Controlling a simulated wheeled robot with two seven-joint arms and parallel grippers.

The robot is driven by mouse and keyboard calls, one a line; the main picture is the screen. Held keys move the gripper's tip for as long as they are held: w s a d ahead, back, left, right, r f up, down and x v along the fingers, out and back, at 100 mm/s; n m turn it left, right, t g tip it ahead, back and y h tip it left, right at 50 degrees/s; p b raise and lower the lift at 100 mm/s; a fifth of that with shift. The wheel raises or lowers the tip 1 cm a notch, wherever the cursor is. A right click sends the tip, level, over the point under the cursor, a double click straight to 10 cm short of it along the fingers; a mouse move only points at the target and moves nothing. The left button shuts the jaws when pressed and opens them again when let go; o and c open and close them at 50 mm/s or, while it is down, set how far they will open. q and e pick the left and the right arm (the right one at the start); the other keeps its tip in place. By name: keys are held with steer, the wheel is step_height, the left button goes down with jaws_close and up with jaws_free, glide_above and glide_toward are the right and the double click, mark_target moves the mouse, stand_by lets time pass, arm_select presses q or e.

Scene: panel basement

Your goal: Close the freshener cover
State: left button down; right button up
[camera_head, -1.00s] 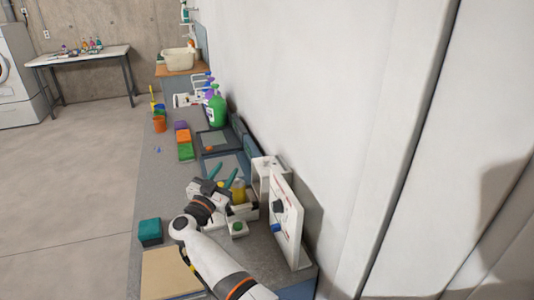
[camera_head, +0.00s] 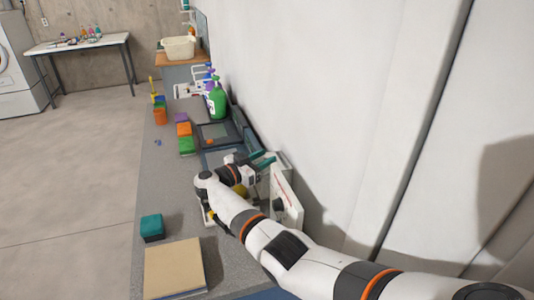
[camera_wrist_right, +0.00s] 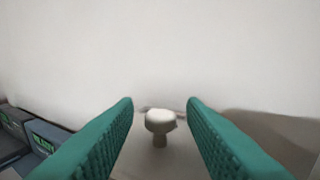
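A white boxy unit (camera_head: 281,160) stands against the wall; I take it for the freshener, but cannot tell for sure. My right arm hides much of it, and its cover cannot be made out. My right gripper (camera_head: 264,159) is beside its top in the head view. In the right wrist view the teal fingers (camera_wrist_right: 160,118) are wide apart. A small pale knob (camera_wrist_right: 160,121) shows between and beyond them, and nothing is clasped. A yellow item (camera_head: 241,191) shows partly behind my arm. My left gripper is not in view.
A white upright panel (camera_head: 286,197) with a dark knob stands just right of my arm. A teal block (camera_head: 151,227) and a tan board (camera_head: 174,268) lie on the near counter. Coloured blocks and a green spray bottle (camera_head: 216,102) stand farther back.

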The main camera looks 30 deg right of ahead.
steer(key=shift+w+d, duration=0.1)
steer(key=shift+d, duration=0.7)
steer(key=shift+c, duration=0.6)
jaws_close()
steer(key=shift+a, duration=0.1)
steer(key=shift+w+a+f+h+b, duration=0.1)
steer(key=shift+a+h+b, duration=0.2)
steer(key=shift+b, duration=0.25)
steer(key=shift+w+a+n+t+h+b, duration=0.3)
steer(key=shift+a+n+t+h+b, duration=0.25)
steer(key=shift+a+h+b, duration=0.8)
steer(key=shift+w+a+n+t+h+b, duration=0.4)
steer(key=shift+a+n+b, duration=0.5)
steer(key=shift+b, duration=1)
steer(key=shift+w+a+n+t+h+b, duration=0.15)
steer(key=shift+a+n+t+h+b, duration=0.3)
steer(key=shift+a+h+b, duration=0.8)
steer(key=shift+y+b, duration=0.4)
